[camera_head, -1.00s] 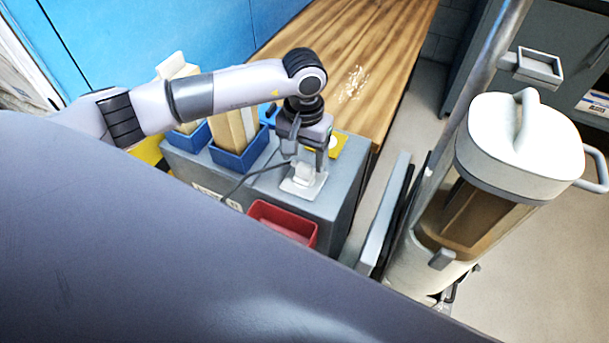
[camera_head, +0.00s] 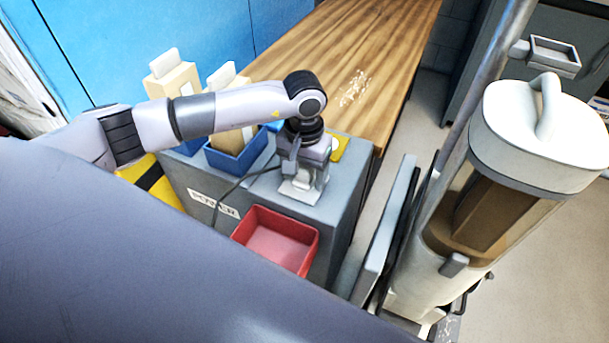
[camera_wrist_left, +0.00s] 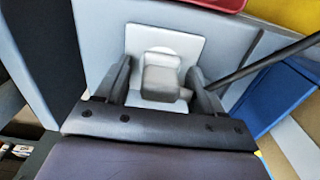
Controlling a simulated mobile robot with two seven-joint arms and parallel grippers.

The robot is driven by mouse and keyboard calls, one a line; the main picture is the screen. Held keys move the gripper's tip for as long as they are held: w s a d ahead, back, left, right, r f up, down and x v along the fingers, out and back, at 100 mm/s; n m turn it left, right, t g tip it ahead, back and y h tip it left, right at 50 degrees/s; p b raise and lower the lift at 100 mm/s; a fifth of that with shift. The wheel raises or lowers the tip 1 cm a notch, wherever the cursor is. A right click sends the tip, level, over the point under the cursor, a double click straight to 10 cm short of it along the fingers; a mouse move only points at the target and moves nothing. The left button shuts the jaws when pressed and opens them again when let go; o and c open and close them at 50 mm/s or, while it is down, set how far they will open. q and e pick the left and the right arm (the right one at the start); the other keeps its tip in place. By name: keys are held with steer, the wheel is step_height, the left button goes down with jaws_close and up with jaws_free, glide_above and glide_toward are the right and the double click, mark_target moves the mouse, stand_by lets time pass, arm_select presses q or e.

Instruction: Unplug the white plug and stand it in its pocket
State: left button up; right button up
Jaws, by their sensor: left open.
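The white plug (camera_wrist_left: 160,78) sits on a pale square socket plate (camera_wrist_left: 149,38) in the left wrist view, with a dark cord running off to the right. In the head view the plate (camera_head: 298,192) lies on top of the grey power box (camera_head: 330,195), and the plug is mostly hidden by my gripper. My left gripper (camera_wrist_left: 157,84) is open, with one finger on each side of the plug; whether they touch it I cannot tell. An empty red open tray (camera_head: 276,241) hangs on the box's near side; I cannot tell whether it is the plug's pocket. My right gripper is not in view.
Blue holders (camera_head: 238,156) with tall beige brushes stand left of the gripper. A yellow pad (camera_head: 339,147) lies behind it. A wooden bench (camera_head: 345,55) extends behind, and a large clear-walled canister (camera_head: 505,180) with a white lid stands at the right.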

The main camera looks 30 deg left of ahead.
arm_select(q)
steer(key=shift+b, duration=0.5)
stand_by(0.7)
jaws_close()
steer(key=shift+r+p, duration=1.55)
steer(key=shift+r, duration=1.45)
steer(key=shift+r+p, duration=0.6)
steer(key=shift+r, duration=0.9)
